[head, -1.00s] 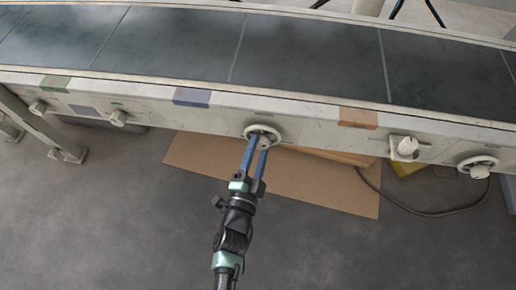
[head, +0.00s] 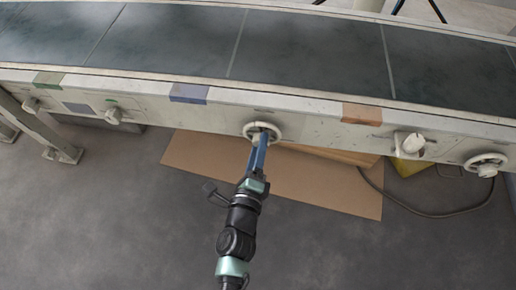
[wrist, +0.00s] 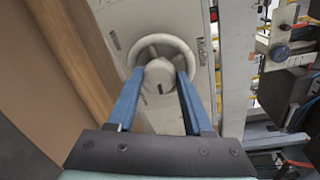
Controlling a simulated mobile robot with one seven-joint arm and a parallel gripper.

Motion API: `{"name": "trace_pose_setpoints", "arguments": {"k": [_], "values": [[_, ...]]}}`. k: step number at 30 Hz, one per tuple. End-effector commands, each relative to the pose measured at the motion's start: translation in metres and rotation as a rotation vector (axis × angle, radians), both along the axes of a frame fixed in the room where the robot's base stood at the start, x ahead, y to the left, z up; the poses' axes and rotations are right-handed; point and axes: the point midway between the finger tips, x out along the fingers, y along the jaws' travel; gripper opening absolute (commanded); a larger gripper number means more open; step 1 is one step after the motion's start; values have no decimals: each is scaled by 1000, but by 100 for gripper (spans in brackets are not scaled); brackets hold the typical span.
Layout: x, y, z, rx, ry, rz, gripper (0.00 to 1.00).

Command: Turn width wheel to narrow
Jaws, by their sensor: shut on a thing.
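A pale handwheel (head: 274,128) sits on the front rail of the conveyor, near the middle of the head view. In the wrist view its round rim and spokes (wrist: 163,42) surround a central hub (wrist: 158,84). My gripper (head: 261,138) reaches up to the wheel from below. In the wrist view its two blue fingers (wrist: 158,76) lie on either side of the hub, inside the rim, and are shut on it. Small dark lettering (wrist: 201,50) stands on the panel right of the wheel, and more on the left, too small to read surely.
The dark conveyor belt (head: 305,55) runs above the rail. A second handwheel (head: 486,162) and a pale knob (head: 412,145) are to the right; smaller knobs (head: 113,116) are to the left. Brown cardboard (head: 215,170) and a cable (head: 440,215) lie on the floor below.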

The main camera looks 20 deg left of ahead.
Motion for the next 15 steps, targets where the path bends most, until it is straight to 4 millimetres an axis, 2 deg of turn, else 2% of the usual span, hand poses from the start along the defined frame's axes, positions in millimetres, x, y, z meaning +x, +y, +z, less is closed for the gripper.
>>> {"name": "trace_pose_setpoints", "arguments": {"k": [15], "values": [[1, -3, -1, 473, 135, -1, 0]]}}
